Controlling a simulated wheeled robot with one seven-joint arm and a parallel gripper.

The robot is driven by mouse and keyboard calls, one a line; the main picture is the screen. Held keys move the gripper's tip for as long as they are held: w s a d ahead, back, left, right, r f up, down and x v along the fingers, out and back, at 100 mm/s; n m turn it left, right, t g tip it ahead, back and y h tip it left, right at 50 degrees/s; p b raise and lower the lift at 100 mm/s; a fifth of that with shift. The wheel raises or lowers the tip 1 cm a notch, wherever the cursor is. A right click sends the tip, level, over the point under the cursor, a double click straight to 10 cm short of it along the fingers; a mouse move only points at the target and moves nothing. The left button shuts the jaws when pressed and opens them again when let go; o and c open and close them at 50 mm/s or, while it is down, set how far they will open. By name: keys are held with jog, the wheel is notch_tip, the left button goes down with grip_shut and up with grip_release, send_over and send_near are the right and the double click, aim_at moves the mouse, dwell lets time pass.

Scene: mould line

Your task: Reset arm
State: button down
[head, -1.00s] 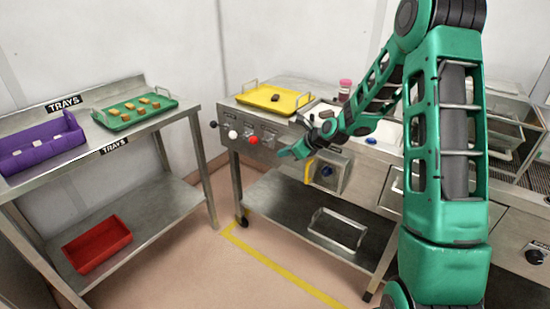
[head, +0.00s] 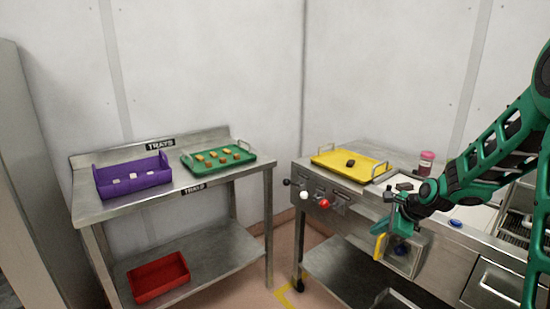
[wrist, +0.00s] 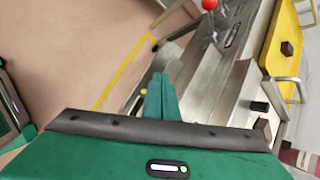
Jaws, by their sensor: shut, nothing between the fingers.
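My green arm reaches in from the right of the head view. My gripper (head: 396,232) hangs in front of the steel machine (head: 340,218), near its front edge. In the wrist view the gripper's fingers (wrist: 161,92) are together with nothing between them. They point toward the machine's front and the floor. I cannot tell from the head view whether the gripper touches the yellow piece (head: 380,246) beside it.
Red (head: 324,204) and white knobs stick out in front. At left, a steel table (head: 225,173) holds a purple bin (head: 105,187) and green tray (head: 196,168); a red bin (head: 158,277) sits below.

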jog(key=s+d+r+n+g+h, duration=0.1)
jog(key=s+n, duration=0.4)
jog(key=s, duration=0.8)
jog(key=s+d+r+n+g, duration=0.3)
jog(key=s+r+n, duration=0.2)
jog(key=s, duration=0.9)
jog(key=s+d+r+n+g+h, duration=0.1)
jog(key=s+n, duration=0.5)
jog(key=s, duration=0.8)
jog(key=shift+d+r+g+h, duration=0.3)
jog(key=shift+d+r+g, duration=0.45)
jog(key=shift+r+g, duration=0.2)
jog(key=shift+w+f, duration=0.25)
jog(key=shift+w, duration=0.3)
